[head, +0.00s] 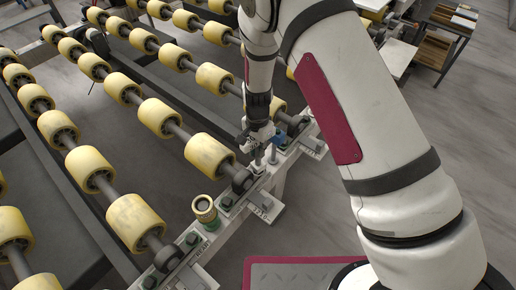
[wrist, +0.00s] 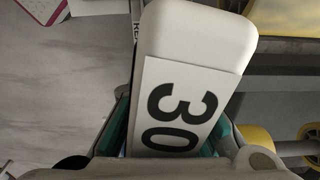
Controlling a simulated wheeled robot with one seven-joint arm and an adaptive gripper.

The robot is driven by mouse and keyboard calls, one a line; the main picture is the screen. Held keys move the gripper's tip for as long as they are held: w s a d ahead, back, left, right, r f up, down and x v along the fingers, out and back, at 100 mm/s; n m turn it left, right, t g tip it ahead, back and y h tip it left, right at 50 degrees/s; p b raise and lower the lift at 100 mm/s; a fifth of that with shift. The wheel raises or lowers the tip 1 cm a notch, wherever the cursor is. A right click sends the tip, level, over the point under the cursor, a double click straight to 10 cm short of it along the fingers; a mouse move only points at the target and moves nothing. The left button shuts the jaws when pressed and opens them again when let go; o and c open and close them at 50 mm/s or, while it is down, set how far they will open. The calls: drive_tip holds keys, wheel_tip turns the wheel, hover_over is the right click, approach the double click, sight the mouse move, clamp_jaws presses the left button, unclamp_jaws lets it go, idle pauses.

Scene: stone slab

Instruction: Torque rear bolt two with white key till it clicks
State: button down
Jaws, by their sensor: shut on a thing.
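The white key (wrist: 205,35) fills the middle of the wrist view, a rounded white body with a label reading 30. My gripper (wrist: 172,135) is shut on it, with teal-edged fingers at both sides. In the head view my gripper (head: 262,138) points down over the pale rail beside the rollers. The key's lower end and any bolt under it are hidden or too small to tell. Dark bolts show along the rail, one nearer (head: 226,203) and one further to the lower left (head: 192,238). I cannot tell which is rear bolt two.
A yellow-and-green cup-like piece (head: 205,208) stands on the rail left of my gripper. A small blue piece (head: 280,139) is close by on the right. Yellow rollers (head: 208,153) fill the left side. Grey floor (head: 310,215) lies clear in front of the rail.

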drive_tip(key=shift+f+b, duration=0.3)
drive_tip(key=shift+f, duration=0.4)
idle(0.4)
drive_tip(key=m, duration=0.7)
drive_tip(key=shift+m+p, duration=0.3)
drive_tip(key=shift+m, duration=0.1)
drive_tip(key=m, duration=0.6)
drive_tip(key=shift+m, duration=0.4)
drive_tip(key=shift+r+p, duration=0.6)
drive_tip(key=shift+r, duration=1.15)
drive_tip(key=shift+r, duration=0.1)
drive_tip(key=shift+r+p, duration=0.85)
drive_tip(key=shift+r, duration=1.55)
